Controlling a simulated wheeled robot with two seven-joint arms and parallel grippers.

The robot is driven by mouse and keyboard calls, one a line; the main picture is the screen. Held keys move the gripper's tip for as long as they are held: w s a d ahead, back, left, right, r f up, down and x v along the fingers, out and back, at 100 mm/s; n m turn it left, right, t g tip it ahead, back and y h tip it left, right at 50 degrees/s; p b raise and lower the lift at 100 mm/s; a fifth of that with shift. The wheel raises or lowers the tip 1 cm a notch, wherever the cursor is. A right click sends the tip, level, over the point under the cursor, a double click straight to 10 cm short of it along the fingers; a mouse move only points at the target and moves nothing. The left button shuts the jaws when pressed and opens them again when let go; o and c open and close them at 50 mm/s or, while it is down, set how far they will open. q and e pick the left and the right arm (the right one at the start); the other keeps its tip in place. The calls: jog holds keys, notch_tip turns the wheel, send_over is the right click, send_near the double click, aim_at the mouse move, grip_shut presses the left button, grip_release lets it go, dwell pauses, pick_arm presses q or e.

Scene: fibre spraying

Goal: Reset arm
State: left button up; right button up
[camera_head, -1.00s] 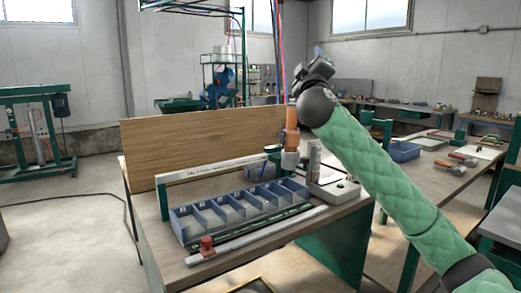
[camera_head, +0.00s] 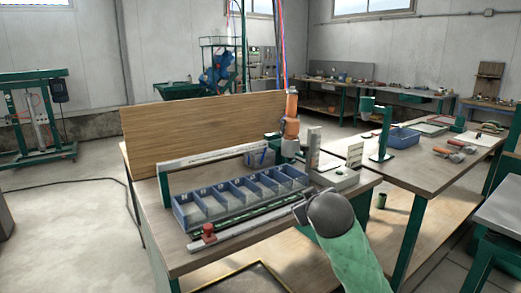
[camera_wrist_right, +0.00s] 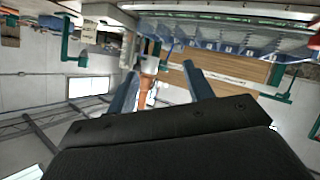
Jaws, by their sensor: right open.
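My right arm comes in from the bottom of the head view, and its dark gripper (camera_head: 301,212) is low by the front edge of the workbench (camera_head: 235,262). In the right wrist view the two blue fingers of this gripper (camera_wrist_right: 161,82) are spread apart, with nothing between them. That view looks upside down. An orange and grey upright device (camera_head: 291,125) stands at the back of the bench, apart from the gripper; its orange part also shows in the wrist view (camera_wrist_right: 147,84). My left gripper is not in view.
A row of blue bins (camera_head: 240,199) and a rail with a red block (camera_head: 208,233) lie on the bench. A wooden board (camera_head: 200,132) stands behind. A second table (camera_head: 430,172) with a blue tray (camera_head: 404,138) and tools is at the right. Open floor lies left.

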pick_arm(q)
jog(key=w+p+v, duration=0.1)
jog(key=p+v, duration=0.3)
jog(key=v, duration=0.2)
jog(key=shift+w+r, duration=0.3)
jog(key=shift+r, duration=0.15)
pick_arm(e)
jog(key=s+f+m+g+y, duration=0.1)
jog(key=s+f+g, duration=1)
jog(key=s+f, duration=2.8)
jog(key=s+m, duration=0.2)
jog(key=s, duration=0.1)
jog(key=shift+d+f+y, duration=0.15)
jog(key=shift+d+y, duration=0.15)
jog(key=shift+d, duration=0.1)
